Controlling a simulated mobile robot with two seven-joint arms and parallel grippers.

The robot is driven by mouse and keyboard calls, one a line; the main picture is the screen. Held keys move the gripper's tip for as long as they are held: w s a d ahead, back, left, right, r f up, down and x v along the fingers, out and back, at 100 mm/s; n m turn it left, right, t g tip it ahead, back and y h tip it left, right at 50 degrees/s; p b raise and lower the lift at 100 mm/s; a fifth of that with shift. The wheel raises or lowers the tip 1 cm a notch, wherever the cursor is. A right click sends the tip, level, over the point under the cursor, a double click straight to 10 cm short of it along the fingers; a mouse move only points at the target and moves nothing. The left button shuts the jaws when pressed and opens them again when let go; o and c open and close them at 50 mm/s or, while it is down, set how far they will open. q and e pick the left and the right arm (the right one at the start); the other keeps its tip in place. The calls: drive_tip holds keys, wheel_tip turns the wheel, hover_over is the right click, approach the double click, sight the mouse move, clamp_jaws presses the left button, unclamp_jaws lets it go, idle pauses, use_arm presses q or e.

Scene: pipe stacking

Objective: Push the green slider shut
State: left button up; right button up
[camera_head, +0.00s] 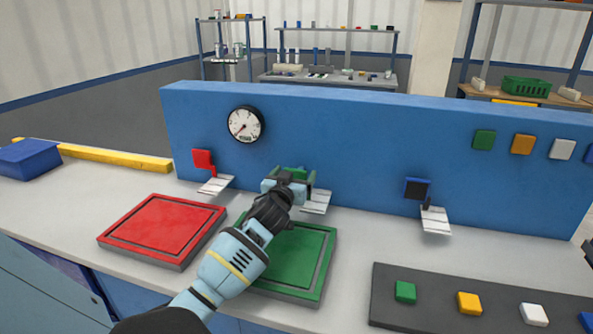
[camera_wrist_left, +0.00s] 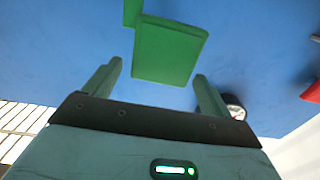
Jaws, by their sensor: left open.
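The green slider (camera_head: 295,171) is on the front of the blue upright panel (camera_head: 345,150), mostly hidden behind my left gripper in the head view. In the left wrist view the green slider (camera_wrist_left: 168,52) shows as a green block lying just beyond the fingertips, with a narrower green part above it. My left gripper (camera_head: 290,187) is at the panel in front of the slider. Its two fingers are spread in the left wrist view (camera_wrist_left: 156,78), with nothing between them. I cannot tell whether a finger touches the slider. My right gripper is not clearly seen.
A red slider (camera_head: 203,159) and gauge (camera_head: 245,124) are left on the panel, a blue slider (camera_head: 416,189) right. Slatted metal plates sit below the sliders. Red (camera_head: 165,224) and green (camera_head: 300,262) trays and a dark button strip (camera_head: 440,290) lie on the table.

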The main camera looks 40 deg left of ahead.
use_arm(q)
drive_tip(key=shift+v, duration=2.05)
